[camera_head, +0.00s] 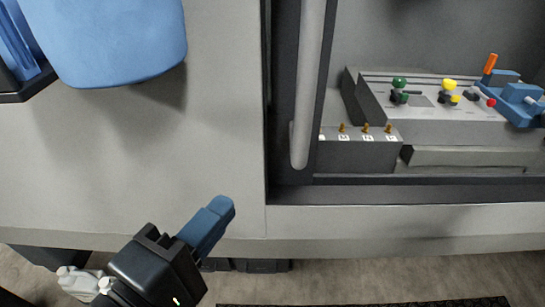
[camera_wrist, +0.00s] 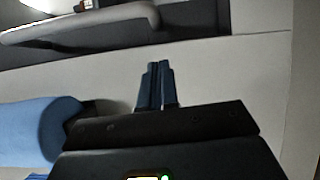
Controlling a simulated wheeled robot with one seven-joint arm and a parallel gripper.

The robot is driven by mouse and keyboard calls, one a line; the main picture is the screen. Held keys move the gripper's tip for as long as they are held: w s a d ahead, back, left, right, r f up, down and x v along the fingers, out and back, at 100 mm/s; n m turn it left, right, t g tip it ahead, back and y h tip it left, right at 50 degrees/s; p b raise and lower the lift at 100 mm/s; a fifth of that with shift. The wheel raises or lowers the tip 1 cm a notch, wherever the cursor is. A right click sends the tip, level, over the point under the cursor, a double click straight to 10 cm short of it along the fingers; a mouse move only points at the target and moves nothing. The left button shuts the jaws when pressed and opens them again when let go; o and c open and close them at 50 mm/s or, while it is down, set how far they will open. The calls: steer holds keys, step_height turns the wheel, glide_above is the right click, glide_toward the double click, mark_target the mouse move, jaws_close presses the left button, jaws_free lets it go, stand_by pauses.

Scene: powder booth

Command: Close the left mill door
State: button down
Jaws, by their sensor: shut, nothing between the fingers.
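The left mill door has a long grey upright handle (camera_head: 309,85) at the left side of the mill opening. The door stands open, with the mill's inside showing to the right of the handle. The handle also shows as a grey bar across the upper left of the wrist view (camera_wrist: 80,25). My gripper (camera_head: 222,205) is shut and empty, with its blue fingers together, in front of the pale lower front panel. It is below and to the left of the handle, apart from it. In the wrist view the closed fingertips (camera_wrist: 158,68) point toward the pale panel.
A blue bin (camera_head: 115,40) juts from the panel at upper left and also shows in the wrist view (camera_wrist: 40,130). Inside the mill are a block with coloured knobs (camera_head: 430,115), a row of switches (camera_head: 355,150) and a blue vise (camera_head: 515,100). Floor lies below.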

steer(key=s+a+r+m+h, duration=0.2)
steer(key=s+a+r, duration=0.1)
steer(key=r, duration=0.2)
steer(key=w+d+g+p, duration=0.1)
steer(key=w+d+p, duration=0.1)
steer(key=w+d, duration=0.6)
steer(key=shift+w+d+f+p, duration=0.15)
steer(key=shift+w+d+p, duration=0.15)
steer(key=shift+d, duration=0.65)
